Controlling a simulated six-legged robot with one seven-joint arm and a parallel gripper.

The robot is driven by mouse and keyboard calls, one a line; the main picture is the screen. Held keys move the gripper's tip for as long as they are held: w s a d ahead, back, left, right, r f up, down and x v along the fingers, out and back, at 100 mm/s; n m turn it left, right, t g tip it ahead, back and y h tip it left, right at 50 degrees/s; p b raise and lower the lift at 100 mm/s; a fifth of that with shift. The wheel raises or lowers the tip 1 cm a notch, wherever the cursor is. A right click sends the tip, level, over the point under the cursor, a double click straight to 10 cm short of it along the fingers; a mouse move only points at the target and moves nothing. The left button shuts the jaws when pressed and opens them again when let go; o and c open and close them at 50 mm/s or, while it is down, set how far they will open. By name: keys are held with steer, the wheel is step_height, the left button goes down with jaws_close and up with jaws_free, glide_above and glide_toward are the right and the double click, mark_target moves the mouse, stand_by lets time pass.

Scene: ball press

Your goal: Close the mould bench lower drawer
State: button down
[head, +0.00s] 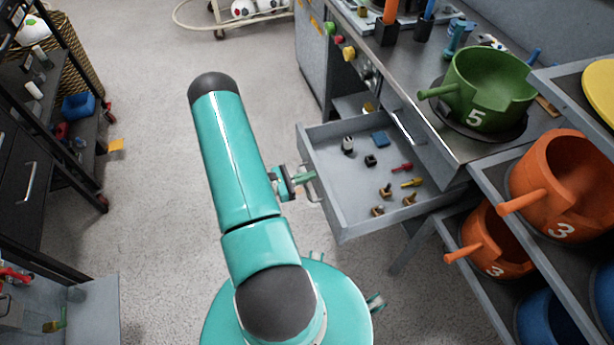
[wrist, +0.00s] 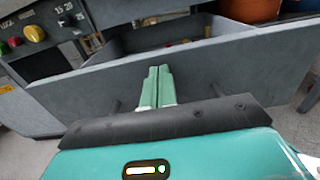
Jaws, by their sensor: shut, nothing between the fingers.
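The mould bench lower drawer (head: 340,220) is pulled open, a grey tray holding several small coloured items. Its front panel also spans the wrist view (wrist: 230,72). My gripper (head: 311,177) is at the outer side of the drawer front, near its handle. In the wrist view my gripper's green fingers (wrist: 158,72) are together, pointing at the panel, with nothing between them. Dark posts of the handle show on either side of the fingers. I cannot tell whether the fingertips touch the panel. The mould bench (head: 430,100) stands behind the drawer.
A green pot (head: 490,85) sits on the bench top. Orange pots (head: 560,180) stand on shelves to the right of the drawer. A dark shelf unit (head: 35,160) is at the left.

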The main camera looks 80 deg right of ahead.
steer(key=x, duration=3.3)
steer(key=shift+r, duration=0.25)
steer(key=shift+s, duration=0.2)
steer(key=shift+w+d, duration=0.1)
steer(key=v, duration=1.4)
steer(key=shift+w+a+f, duration=0.2)
steer(key=shift+w, duration=0.1)
